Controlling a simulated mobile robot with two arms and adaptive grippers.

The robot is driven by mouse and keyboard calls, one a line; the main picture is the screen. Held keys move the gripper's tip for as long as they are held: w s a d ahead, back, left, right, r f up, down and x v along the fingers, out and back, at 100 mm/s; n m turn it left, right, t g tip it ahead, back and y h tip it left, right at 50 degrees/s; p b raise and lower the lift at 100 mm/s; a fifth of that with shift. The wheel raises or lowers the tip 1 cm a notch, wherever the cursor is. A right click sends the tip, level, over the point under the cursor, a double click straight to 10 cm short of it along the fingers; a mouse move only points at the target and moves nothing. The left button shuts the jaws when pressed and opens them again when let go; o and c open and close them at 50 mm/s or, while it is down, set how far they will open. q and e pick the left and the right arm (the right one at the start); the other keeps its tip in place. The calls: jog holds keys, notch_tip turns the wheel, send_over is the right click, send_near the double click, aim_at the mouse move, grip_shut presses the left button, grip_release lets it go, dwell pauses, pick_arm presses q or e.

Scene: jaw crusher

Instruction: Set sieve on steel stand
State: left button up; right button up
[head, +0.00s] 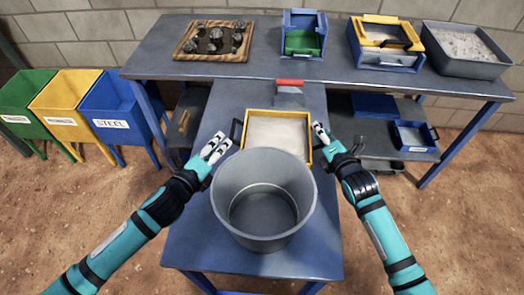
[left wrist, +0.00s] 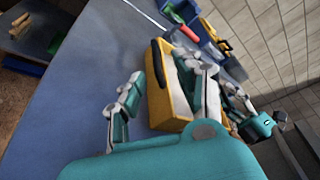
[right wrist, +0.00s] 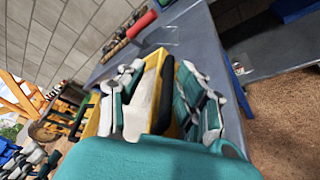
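The sieve, a yellow rectangular frame (head: 277,112) with a pale inner surface, lies on the blue table behind a grey bucket. It has a dark handle on its left side. It also shows between the fingers in the left wrist view (left wrist: 177,112) and the right wrist view, where a dark handle (right wrist: 166,90) is visible. My left gripper (head: 214,148) is open at the sieve's left side. My right gripper (head: 323,135) is open at its right side. The blue stand labelled STEEL (head: 110,124) is at the far left.
The grey bucket (head: 263,243) stands in front of the sieve, between my arms. Yellow (head: 66,127) and green (head: 24,125) stands are left of the blue one. The back bench holds a wooden rock tray (head: 190,54), a blue-green box, another yellow-framed sieve and a grey tray.

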pick_arm(q)
jog(key=shift+v, duration=1.15)
jog(key=shift+s+a, duration=0.1)
jog(key=shift+s, duration=0.1)
pick_arm(e)
jog(key=shift+s+d, duration=0.15)
jog(key=shift+s, duration=0.15)
pick_arm(q)
jog(key=shift+r, duration=0.1)
pick_arm(e)
jog(key=v, duration=1.1)
jog(key=shift+s+d+r, duration=0.1)
jog(key=shift+s, duration=0.05)
